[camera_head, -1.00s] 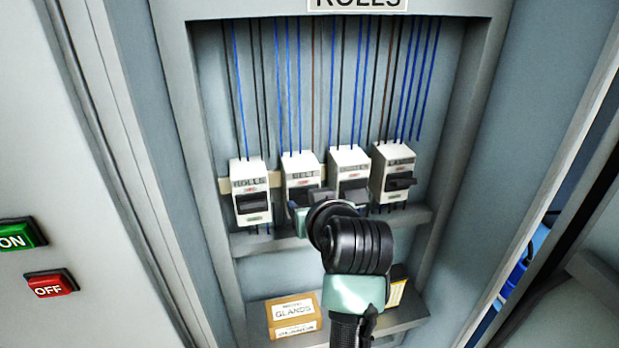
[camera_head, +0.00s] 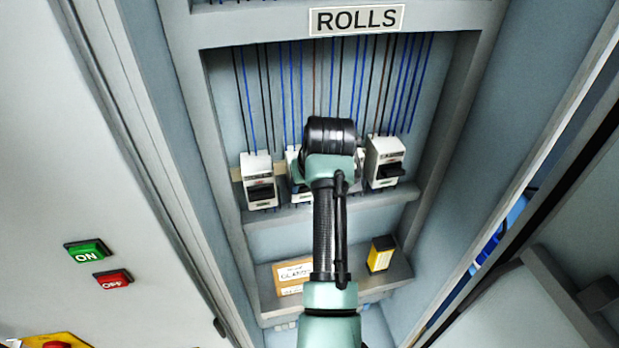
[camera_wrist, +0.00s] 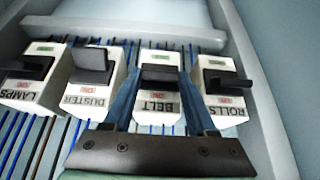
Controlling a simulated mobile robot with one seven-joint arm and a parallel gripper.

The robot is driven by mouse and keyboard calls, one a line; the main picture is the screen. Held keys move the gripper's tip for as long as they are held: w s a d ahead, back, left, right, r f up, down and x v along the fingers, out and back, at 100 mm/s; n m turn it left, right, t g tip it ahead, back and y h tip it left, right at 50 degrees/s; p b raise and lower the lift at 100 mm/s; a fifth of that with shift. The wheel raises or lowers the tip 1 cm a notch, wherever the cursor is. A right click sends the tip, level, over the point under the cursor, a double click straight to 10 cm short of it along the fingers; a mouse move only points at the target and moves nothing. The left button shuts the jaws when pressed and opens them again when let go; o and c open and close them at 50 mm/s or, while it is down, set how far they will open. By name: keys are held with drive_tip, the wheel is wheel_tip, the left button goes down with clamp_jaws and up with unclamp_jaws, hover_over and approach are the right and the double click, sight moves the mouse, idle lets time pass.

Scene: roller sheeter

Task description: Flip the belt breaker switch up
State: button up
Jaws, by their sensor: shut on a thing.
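The belt breaker (camera_wrist: 158,103) is a white block labelled BELT with a black switch (camera_wrist: 160,72). It appears upside down in the wrist view. My gripper (camera_wrist: 160,82) is shut on it, with one blue finger along each side near the black switch. In the head view only a sliver of the belt breaker (camera_head: 299,197) shows at the left of my wrist, which hides the switch and my fingertips. Red and green markings show on the breakers; I cannot tell the belt switch's exact angle.
The ROLLS breaker (camera_wrist: 222,88) and the DUSTER breaker (camera_wrist: 95,80) stand close on either side. The LAMPS breaker (camera_head: 385,160) is at the row's right end. A cardboard box (camera_head: 292,272) and a yellow box (camera_head: 381,254) sit on the lower shelf.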

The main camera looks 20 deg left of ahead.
idle(0.4)
drive_tip(key=o, duration=1.4)
drive_tip(key=shift+c, duration=0.2)
drive_tip(key=b+v, duration=0.3)
drive_tip(key=v, duration=1)
drive_tip(key=shift+b, duration=0.3)
drive_tip(key=shift+w+a, duration=0.1)
